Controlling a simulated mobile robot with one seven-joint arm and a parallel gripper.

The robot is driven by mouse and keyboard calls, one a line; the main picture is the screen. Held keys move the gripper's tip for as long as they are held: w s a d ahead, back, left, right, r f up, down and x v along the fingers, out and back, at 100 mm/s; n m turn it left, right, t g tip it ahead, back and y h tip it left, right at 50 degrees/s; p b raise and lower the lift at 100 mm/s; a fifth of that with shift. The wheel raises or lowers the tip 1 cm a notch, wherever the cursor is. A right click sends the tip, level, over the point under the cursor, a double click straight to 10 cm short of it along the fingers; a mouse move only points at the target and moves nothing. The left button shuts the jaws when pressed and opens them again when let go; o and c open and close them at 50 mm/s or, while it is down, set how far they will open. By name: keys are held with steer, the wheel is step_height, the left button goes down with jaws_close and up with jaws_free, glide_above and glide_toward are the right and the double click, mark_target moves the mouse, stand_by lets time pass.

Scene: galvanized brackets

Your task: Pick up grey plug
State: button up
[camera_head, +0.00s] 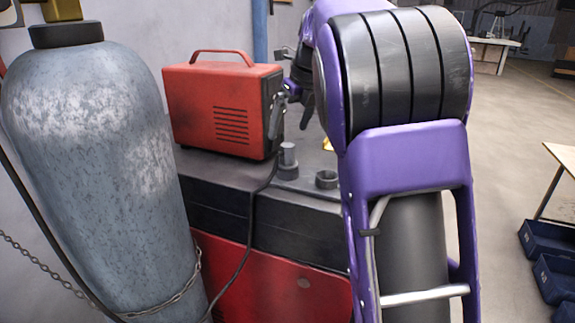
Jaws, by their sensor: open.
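A grey plug (288,158), a short upright cylinder on a wider dark base, stands on top of the dark cabinet (262,207), just right of the red box-shaped machine. My gripper (292,114) shows above and behind the plug, at the machine's right end, with its dark fingers pointing down. It is open and apart from the plug. My purple and black arm hides part of the gripper's surroundings and the right part of the cabinet top.
The red machine (217,105) with a top handle stands close left of the plug. A dark ring (327,179) sits right of it. A black cable (249,232) hangs down the cabinet front. A large grey gas cylinder (100,150) with a chain stands at left.

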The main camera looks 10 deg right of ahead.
mark_target(285, 146)
steer(key=f, duration=0.4)
steer(key=shift+w+a+f, duration=0.15)
steer(key=shift+w+a, duration=0.1)
steer(key=shift+a, duration=0.05)
steer(key=shift+w+a+f, duration=0.1)
steer(key=shift+w+f, duration=0.15)
steer(key=shift+f, duration=0.25)
jaws_close()
